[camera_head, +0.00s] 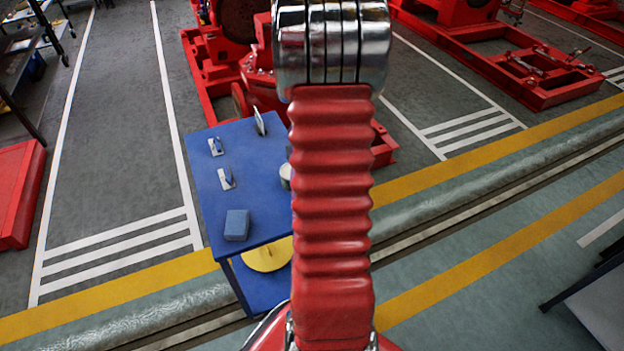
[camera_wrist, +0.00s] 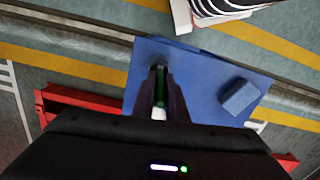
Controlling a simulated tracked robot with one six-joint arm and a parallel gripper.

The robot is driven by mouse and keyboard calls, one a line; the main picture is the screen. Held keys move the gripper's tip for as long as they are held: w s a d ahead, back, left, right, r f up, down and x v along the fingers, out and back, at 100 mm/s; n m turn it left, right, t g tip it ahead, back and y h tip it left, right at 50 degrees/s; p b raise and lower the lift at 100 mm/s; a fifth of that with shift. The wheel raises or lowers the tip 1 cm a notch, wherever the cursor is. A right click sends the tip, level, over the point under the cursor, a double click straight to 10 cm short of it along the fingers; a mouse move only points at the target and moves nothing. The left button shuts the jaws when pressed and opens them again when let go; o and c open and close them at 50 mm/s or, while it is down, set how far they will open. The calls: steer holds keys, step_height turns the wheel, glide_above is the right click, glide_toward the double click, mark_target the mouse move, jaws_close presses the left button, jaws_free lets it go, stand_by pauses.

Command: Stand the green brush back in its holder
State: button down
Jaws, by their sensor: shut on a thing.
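My gripper (camera_wrist: 161,74) points down over the blue table in the wrist view, its dark fingers close together. It is shut on the green brush (camera_wrist: 160,88), which shows as a narrow green strip between the fingers. A white patch shows just below the green; I cannot tell what it belongs to. In the head view my red arm hides the gripper and the brush. A pale round cup-like thing (camera_head: 286,176) stands on the table, partly hidden by my arm; I cannot tell whether it is the holder.
The blue table (camera_head: 255,205) also bears a blue-grey block (camera_head: 236,224), two small white-and-blue items (camera_head: 215,147) (camera_head: 226,179) and an upright thin plate (camera_head: 259,120). A yellow disc (camera_head: 268,255) lies lower down. Red machinery (camera_head: 215,75) stands behind the table.

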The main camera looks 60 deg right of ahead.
steer(key=c, duration=1.7)
jaws_free()
steer(key=shift+r, duration=4.5)
